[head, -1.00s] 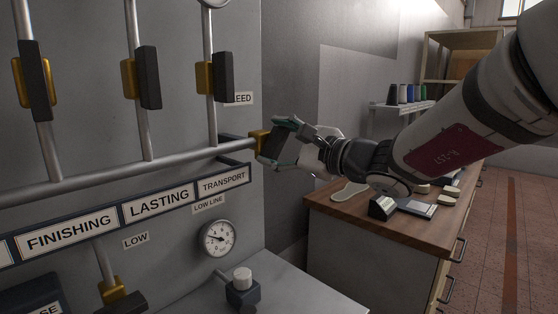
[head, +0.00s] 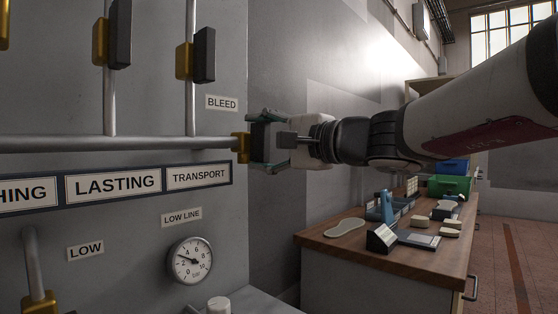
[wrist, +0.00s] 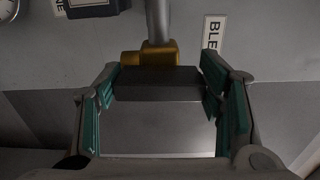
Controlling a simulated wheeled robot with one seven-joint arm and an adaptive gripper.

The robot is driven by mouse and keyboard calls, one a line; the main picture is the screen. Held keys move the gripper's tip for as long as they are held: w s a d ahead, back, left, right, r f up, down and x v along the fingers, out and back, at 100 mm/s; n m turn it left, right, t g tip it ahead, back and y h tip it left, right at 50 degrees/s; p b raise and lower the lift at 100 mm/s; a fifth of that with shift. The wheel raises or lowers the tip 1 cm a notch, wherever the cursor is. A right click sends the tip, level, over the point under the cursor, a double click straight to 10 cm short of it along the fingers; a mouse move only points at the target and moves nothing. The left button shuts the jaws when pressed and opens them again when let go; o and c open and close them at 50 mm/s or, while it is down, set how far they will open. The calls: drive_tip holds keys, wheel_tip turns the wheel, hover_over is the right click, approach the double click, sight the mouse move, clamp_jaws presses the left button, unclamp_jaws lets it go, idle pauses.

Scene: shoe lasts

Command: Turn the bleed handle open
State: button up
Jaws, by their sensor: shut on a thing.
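The bleed valve is at the right end of the horizontal grey pipe, below the BLEED label (head: 222,103). Its brass body (head: 241,147) also shows in the wrist view (wrist: 150,56). The dark bleed handle (wrist: 158,83) lies crosswise to the pipe, between the green-padded fingers in the wrist view. My gripper (head: 266,140) is shut on this handle, one finger above and one below in the head view. The fingers hide part of the handle there.
Other valves with dark handles (head: 204,55) sit on vertical pipes to the left. A pressure gauge (head: 190,261) is below. A wooden-topped bench (head: 345,252) with tools and boxes stands at the right. A grey wall is behind my gripper.

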drive_tip(key=shift+f+n+b, duration=0.1)
drive_tip(key=shift+n+b, duration=0.2)
drive_tip(key=shift+b, duration=0.15)
drive_tip(key=o, duration=1.1)
drive_tip(key=shift+o, duration=0.2)
drive_tip(key=v, duration=1.2)
drive_tip(key=shift+s, duration=0.1)
